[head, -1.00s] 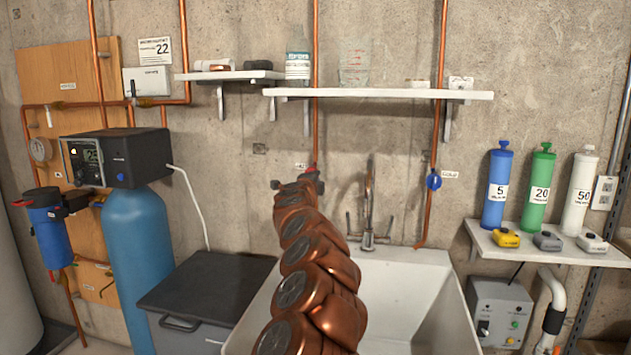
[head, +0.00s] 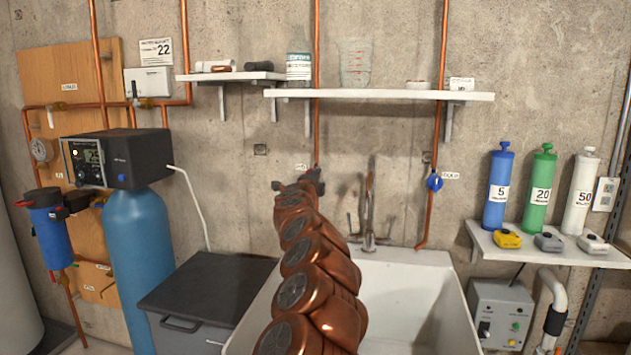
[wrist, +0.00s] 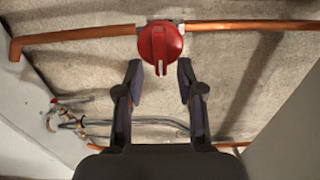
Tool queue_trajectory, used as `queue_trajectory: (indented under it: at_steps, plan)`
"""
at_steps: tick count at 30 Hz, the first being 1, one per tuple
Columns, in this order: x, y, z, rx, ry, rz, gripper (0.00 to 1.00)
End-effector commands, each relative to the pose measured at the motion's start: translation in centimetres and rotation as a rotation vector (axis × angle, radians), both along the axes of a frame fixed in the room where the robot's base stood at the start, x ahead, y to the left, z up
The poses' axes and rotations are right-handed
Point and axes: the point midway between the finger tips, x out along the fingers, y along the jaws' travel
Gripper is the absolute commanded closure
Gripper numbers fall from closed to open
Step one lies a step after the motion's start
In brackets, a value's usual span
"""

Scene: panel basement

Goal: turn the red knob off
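The red knob (wrist: 160,47) is a round dial with a raised grip bar, set on a copper pipe in the wrist view. My gripper (wrist: 160,75) is open, its two dark fingers on either side just below the knob in that view. The fingertips sit close to the knob; I cannot tell whether they touch it. In the head view my gripper (head: 300,184) is at the wall above the sink, at the end of my copper-coloured arm, and it hides the red knob.
A white sink (head: 405,290) with a metal faucet (head: 369,215) stands below right of my gripper. A blue knob (head: 434,182) is on the right pipe. A white shelf (head: 380,94) hangs above. A black-lidded box (head: 205,290) stands left of the sink.

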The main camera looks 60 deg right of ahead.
Motion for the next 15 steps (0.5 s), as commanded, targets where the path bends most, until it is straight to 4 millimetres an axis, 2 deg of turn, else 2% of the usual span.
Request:
queue_trajectory:
  at_steps: [8,15]
  plan:
    - [-0.5,0.9,-0.2,0.004,0.0,-0.004,0.62]
    - [-1.0,2.6,0.0,0.002,-0.002,0.0,0.62]
